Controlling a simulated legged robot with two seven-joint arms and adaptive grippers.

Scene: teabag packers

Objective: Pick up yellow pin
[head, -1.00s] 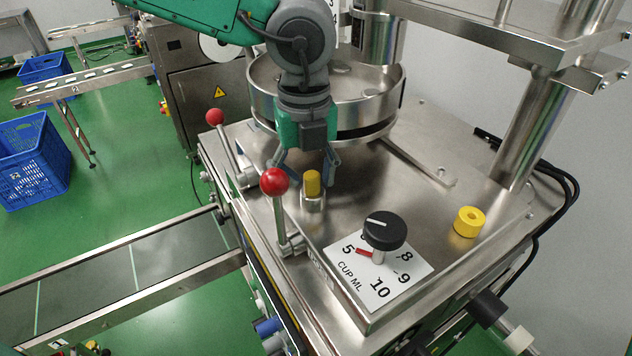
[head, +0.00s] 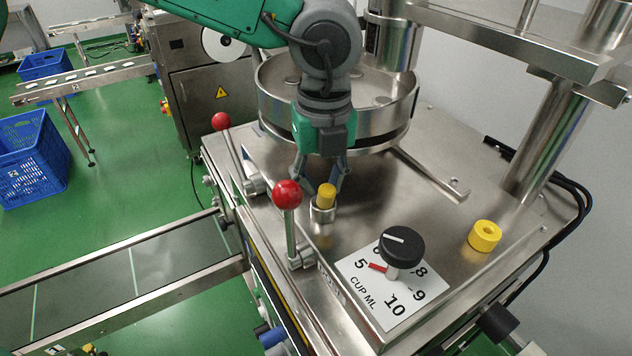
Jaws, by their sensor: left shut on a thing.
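The yellow pin (head: 326,195) stands upright in a small metal socket (head: 322,214) on the steel machine top. My left gripper (head: 322,187) comes down from above and behind the pin, with one blue-grey finger on each side of it. The fingers are closed on the pin at its upper part. The pin's lower end is hidden in the socket. My right gripper is not in view.
Two red-knobbed levers, a near one (head: 288,194) and a far one (head: 220,122), stand left of the pin. A round steel bowl (head: 285,112) sits behind.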

